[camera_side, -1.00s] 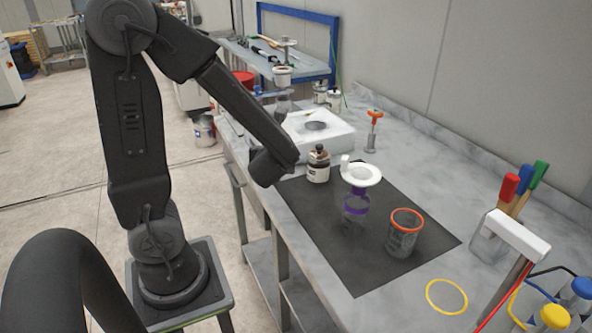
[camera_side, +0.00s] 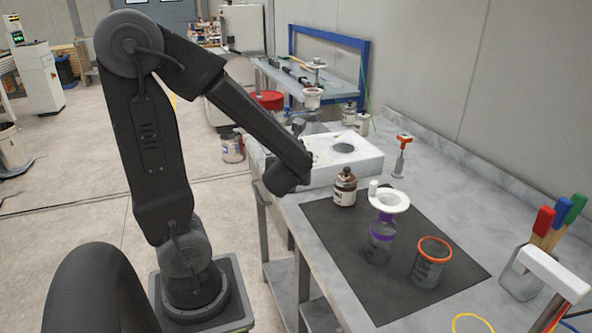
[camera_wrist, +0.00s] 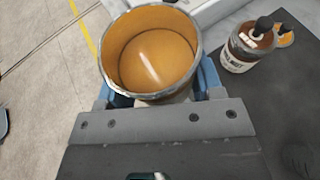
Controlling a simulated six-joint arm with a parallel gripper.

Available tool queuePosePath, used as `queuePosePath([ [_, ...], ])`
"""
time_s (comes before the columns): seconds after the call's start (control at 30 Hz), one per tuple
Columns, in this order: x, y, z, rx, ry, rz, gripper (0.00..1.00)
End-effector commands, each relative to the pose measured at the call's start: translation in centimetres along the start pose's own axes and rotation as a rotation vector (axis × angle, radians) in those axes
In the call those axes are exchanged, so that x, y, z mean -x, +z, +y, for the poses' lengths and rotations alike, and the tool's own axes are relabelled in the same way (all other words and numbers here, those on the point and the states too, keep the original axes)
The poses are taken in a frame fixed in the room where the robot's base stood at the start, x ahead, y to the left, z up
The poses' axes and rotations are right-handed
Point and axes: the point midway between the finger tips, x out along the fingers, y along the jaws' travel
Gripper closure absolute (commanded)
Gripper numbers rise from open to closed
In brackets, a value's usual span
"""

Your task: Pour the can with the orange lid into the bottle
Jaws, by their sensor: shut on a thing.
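In the wrist view, my gripper (camera_wrist: 155,98) is shut on an open, grey-rimmed can (camera_wrist: 150,50). Its inside is amber, with a shiny amber surface at the bottom. In the side view, my arm's end (camera_side: 287,175) is over the bench's left edge, left of the mat; the fingers and can are hidden there. A clear bottle (camera_side: 380,246) with a purple band stands on the mat, a white funnel (camera_side: 390,201) at its top. A clear vessel with an orange rim (camera_side: 432,262) stands to its right. I see no orange lid on the held can.
A brown-topped jar (camera_side: 344,188) stands on the dark mat (camera_side: 345,265) near my arm's end; it also shows in the wrist view (camera_wrist: 247,47). A white box (camera_side: 345,158) lies behind. Colored-handled tools (camera_side: 555,222) stand in a holder at right.

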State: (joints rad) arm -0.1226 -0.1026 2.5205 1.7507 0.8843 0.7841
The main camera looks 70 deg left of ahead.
Motion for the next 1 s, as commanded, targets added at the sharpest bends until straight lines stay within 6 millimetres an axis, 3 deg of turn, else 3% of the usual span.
queuePosePath([
  [0.4, 3.1, 7.6, 0.0, 0.013, -0.002, -0.007, 0.68],
  [0.73, 5.2, 12.7, 0.0, 0.008, -0.002, -0.006, 0.68],
  [1.0, 5.8, 13.4, -5.3, 0.001, -0.008, 0.013, 0.68],
])
